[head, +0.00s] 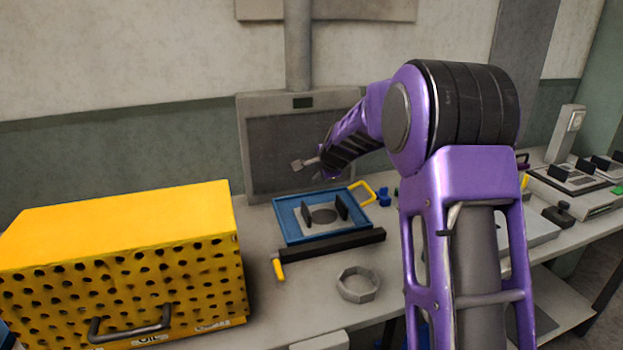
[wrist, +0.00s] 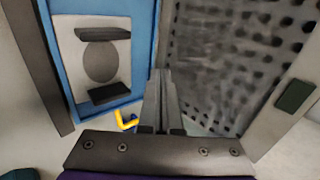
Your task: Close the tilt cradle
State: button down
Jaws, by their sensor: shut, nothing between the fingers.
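The tilt cradle appears to be the blue-rimmed tray (head: 290,236) with a yellow handle (head: 368,190) at its right rear corner. A pale plate with a dark disc and two black blocks lies inside it. I cannot tell how far it is tilted. In the wrist view the blue rim (wrist: 58,60) is at the left, and the yellow handle (wrist: 124,121) shows partly beside my fingers. My gripper (head: 296,165) is shut and empty, above the tray's back edge and in front of the grey panel. Its fingers (wrist: 160,74) touch nothing that I can see.
A grey-framed mesh panel (head: 265,150) stands close behind the tray. A black bar (head: 330,252) with a yellow end lies in front, near a grey ring (head: 358,284). A yellow perforated box (head: 120,250) fills the left. Other devices (head: 575,180) stand at right.

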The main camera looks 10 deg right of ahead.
jog(key=a+n, duration=0.1)
jog(key=n, duration=0.3)
jog(key=a+n, duration=0.1)
jog(key=n, duration=0.4)
jog(key=a+n, duration=0.2)
jog(key=n, duration=0.2)
jog(key=shift+s+n+t, duration=0.1)
jog(key=shift+n+t, duration=0.2)
jog(key=a+n, duration=0.2)
jog(key=n, duration=0.2)
send_over(289, 203)
jog(key=s, duration=0.1)
notch_tip(289, 203, down, 5)
jog(key=shift+s+f, duration=0.1)
jog(key=shift+f, duration=0.05)
jog(key=f, duration=0.1)
jog(key=f+b, duration=0.1)
jog(key=f, duration=0.1)
jog(key=shift+w+f, duration=0.15)
jog(key=shift+w, duration=0.25)
jog(key=shift+w+f, duration=0.1)
jog(key=shift+f, duration=0.4)
jog(key=shift+r+p, duration=0.15)
jog(key=shift+p, duration=0.3)
